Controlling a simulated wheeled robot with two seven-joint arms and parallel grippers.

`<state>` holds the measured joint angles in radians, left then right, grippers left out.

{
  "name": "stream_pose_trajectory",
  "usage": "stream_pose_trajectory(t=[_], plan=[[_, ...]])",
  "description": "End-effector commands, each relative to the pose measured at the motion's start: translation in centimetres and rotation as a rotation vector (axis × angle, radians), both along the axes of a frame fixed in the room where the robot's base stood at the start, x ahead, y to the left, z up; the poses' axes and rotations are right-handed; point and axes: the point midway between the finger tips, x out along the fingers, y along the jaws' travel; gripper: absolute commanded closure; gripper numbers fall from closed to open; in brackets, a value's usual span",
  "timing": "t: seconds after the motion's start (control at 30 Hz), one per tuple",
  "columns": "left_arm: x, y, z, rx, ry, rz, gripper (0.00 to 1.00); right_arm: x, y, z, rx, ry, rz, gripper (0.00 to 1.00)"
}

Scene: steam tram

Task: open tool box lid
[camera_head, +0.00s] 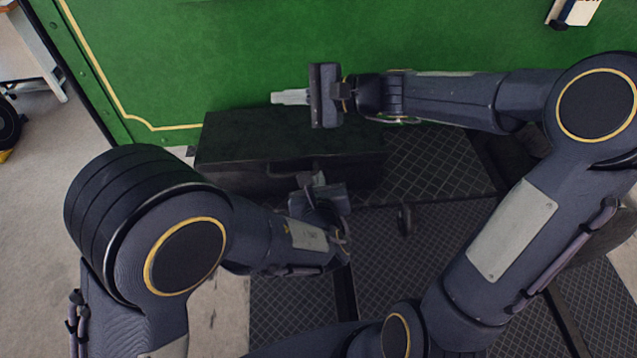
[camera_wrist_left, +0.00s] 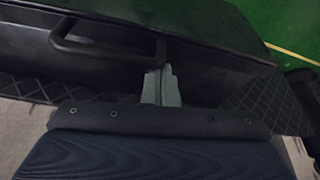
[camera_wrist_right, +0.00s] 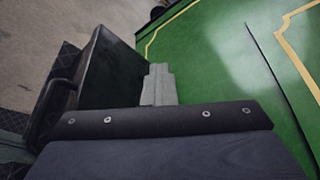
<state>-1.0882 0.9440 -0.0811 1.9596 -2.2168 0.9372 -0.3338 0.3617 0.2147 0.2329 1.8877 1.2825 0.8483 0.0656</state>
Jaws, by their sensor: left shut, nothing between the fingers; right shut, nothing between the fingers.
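The tool box (camera_head: 235,140) is a long black box against the green wall, and its lid looks closed. It also shows in the left wrist view (camera_wrist_left: 210,70) and the right wrist view (camera_wrist_right: 112,72). A handle (camera_wrist_left: 95,42) sits on its front face. My left gripper (camera_head: 318,180) is shut and empty at the front of the box, just right of the handle in the left wrist view; I cannot tell whether it touches. My right gripper (camera_head: 290,97) is shut and empty, pointing left over the back of the box beside the wall.
The green wall (camera_head: 230,50) with yellow trim rises right behind the box. Dark diamond-plate floor (camera_head: 410,240) lies in front and to the right. Pale floor (camera_head: 50,200) is open at the left.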

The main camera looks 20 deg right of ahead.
Motion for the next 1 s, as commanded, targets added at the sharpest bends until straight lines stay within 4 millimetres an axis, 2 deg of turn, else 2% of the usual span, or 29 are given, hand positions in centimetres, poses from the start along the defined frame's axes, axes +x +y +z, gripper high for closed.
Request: stream_pose_trajectory(t=[0.23,0.47,0.77,0.87,1.0], plan=[[0.0,0.0,0.0,0.000,-0.002,0.002,1.00,0.0,0.0,0.0,0.000,0.000,0.000,0.98],[0.1,0.0,0.1,0.000,-0.003,0.002,1.00,0.0,0.0,0.0,0.000,0.000,0.000,0.68],[0.1,0.0,0.1,-0.001,-0.002,0.003,1.00,-0.1,-0.1,0.1,0.000,0.000,0.000,0.68],[0.1,0.0,0.1,-0.001,-0.002,0.003,1.00,-0.5,-0.8,0.3,0.000,-0.002,-0.002,0.68],[0.1,0.0,0.1,-0.001,-0.002,0.003,1.00,-1.8,-2.8,0.8,-0.002,-0.003,-0.005,0.68]])
